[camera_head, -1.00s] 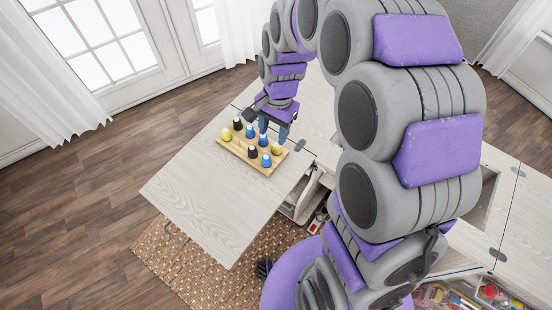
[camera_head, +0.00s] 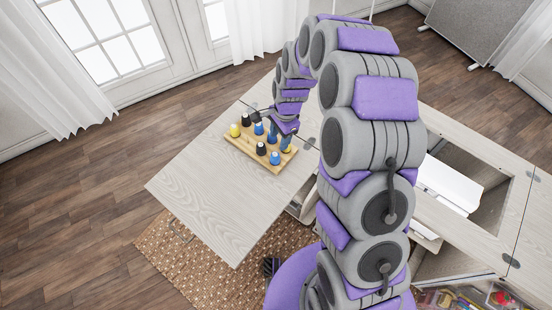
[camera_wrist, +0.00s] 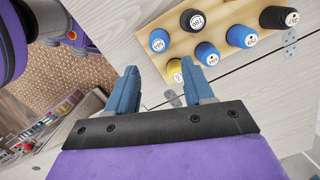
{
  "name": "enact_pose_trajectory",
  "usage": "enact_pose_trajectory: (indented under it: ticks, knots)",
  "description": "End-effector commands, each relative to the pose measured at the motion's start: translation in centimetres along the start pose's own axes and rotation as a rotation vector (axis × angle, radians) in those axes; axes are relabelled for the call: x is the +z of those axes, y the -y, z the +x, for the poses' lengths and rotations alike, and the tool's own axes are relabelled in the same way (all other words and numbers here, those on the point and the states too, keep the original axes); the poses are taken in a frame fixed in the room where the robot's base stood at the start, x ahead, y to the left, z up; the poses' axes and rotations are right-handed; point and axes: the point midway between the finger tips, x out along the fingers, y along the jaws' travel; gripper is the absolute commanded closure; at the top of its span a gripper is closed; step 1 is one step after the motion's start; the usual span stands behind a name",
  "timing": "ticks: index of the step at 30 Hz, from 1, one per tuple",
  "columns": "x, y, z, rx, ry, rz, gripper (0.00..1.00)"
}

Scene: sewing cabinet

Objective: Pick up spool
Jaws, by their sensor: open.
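Several spools stand upright on a wooden rack (camera_head: 244,147) on the table: blue spools (camera_wrist: 207,53), black spools (camera_wrist: 195,20) and yellow spools (camera_wrist: 175,72). The frames do not show which spool is meant. My gripper (camera_wrist: 162,88) is open with two blue-grey fingers, and nothing is held. In the wrist view the near yellow spool is just beyond the right fingertip and partly hidden by it; whether they touch I cannot tell. In the head view my gripper (camera_head: 281,137) is at the rack's right end, overlapping spools there.
The pale wooden tabletop (camera_head: 220,200) is clear in front of and left of the rack. Metal hinges (camera_wrist: 290,42) sit beside the rack. An open cabinet well (camera_head: 490,205) lies to the right, with drawers of supplies (camera_head: 470,298) below.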

Motion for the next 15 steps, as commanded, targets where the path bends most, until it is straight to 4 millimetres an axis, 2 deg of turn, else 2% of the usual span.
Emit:
enact_pose_trajectory:
  ticks: [1, 6, 15]
  knots:
    - [0.1, -0.1, 1.3, 0.004, 0.002, -0.001, 0.48]
    - [0.0, -0.1, 4.4, 0.005, 0.001, -0.003, 0.48]
    - [-0.1, -0.2, 6.5, 0.001, 0.003, -0.001, 0.48]
